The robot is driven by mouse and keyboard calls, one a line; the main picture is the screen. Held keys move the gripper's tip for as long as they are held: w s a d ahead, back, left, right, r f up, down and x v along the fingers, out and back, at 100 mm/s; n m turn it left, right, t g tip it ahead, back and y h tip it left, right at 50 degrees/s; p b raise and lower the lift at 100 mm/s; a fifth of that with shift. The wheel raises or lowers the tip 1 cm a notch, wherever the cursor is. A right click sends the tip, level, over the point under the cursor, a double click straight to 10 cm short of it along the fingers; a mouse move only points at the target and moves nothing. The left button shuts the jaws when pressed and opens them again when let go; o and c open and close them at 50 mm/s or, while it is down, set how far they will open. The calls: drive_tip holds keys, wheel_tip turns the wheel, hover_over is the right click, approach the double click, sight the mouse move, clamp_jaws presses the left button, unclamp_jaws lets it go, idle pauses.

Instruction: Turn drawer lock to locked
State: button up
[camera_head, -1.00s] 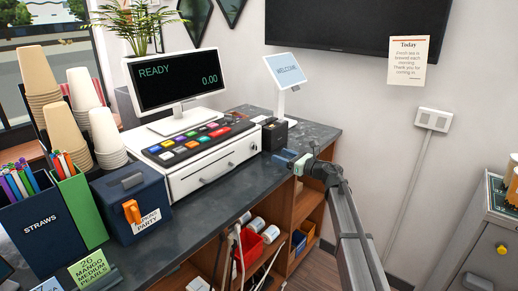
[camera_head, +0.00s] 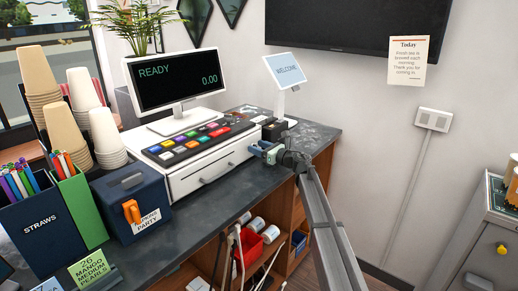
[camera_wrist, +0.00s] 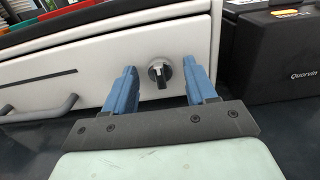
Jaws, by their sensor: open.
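The drawer lock (camera_wrist: 160,73) is a round grey knob with a dark grip on the right part of the white cash drawer's front (camera_head: 213,168). In the wrist view the dark grip points down, slightly tilted. My gripper (camera_head: 258,150) is at the right end of the drawer front. In the wrist view my gripper (camera_wrist: 165,77) is open, with one blue finger on each side of the lock and visible gaps between the fingers and the knob. In the head view the lock is hidden behind the gripper.
A grey drawer handle (camera_wrist: 40,112) lies left of the lock in the wrist view. A black box (camera_wrist: 275,55) stands close on the right. The dark counter (camera_head: 190,218) is clear in front of the drawer.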

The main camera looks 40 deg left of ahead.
drive_tip(key=c, duration=1)
drive_tip(key=shift+m, duration=0.3)
drive_tip(key=m, duration=0.3)
drive_tip(key=shift+w+m, duration=0.1)
drive_tip(key=shift+m, duration=0.2)
drive_tip(key=m, duration=0.4)
drive_tip(key=shift+m, duration=0.3)
drive_tip(key=m, duration=0.4)
drive_tip(key=shift+w+f+m, duration=0.1)
drive_tip(key=shift+f+m, duration=0.05)
drive_tip(key=shift+m, duration=2.35)
